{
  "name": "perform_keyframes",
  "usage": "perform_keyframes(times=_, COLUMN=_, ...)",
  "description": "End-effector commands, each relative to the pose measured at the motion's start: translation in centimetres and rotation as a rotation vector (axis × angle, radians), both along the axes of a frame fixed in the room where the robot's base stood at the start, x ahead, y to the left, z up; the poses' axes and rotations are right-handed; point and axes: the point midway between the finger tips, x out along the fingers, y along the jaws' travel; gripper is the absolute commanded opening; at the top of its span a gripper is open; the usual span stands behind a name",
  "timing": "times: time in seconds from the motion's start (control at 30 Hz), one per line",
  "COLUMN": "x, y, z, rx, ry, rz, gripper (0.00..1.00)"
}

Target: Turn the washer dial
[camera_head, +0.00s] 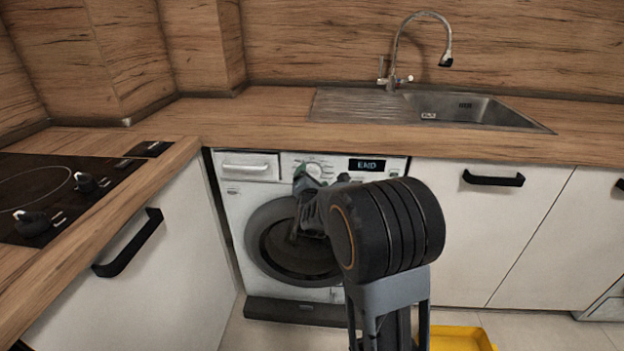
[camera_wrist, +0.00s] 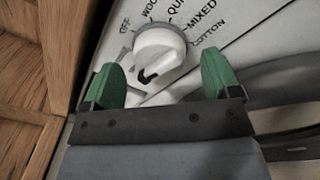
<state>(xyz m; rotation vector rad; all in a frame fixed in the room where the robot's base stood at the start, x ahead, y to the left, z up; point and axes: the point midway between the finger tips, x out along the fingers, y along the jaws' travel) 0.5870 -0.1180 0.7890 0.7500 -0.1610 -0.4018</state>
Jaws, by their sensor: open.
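The washer (camera_head: 238,205) is a white front-loader under the wooden counter, with a round dark door (camera_head: 290,262). Its display (camera_head: 367,164) reads END. The white round dial (camera_head: 314,169) is on the top panel, partly hidden by my gripper. In the wrist view the dial (camera_wrist: 160,48) is ringed by labels including OFF, MIXED and COTTON; its black mark is on the lower side, away from the labels. My gripper (camera_wrist: 160,72) is open, with green fingertips on either side of the dial's lower part. I cannot tell whether they touch it. My gripper (camera_head: 303,178) also shows in the head view.
A hob (camera_head: 60,190) with black knobs is on the left counter. A cabinet with a black handle (camera_head: 130,245) stands close left of the washer. A sink (camera_head: 470,108) with a tap is at right. A yellow object (camera_head: 458,338) lies on the floor.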

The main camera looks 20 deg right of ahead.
Motion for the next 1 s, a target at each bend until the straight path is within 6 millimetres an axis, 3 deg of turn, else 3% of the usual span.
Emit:
perform_keyframes(times=0.2, x=1.4, y=-0.7, z=-0.1, rx=0.000, ry=0.001, rz=-0.001, gripper=0.83)
perform_keyframes(times=0.57, x=1.7, y=-0.7, z=0.0, rx=0.000, ry=0.000, rz=0.000, gripper=0.83)
perform_keyframes(times=1.0, x=1.6, y=-0.7, z=0.0, rx=0.000, ry=0.001, rz=0.001, gripper=0.41)
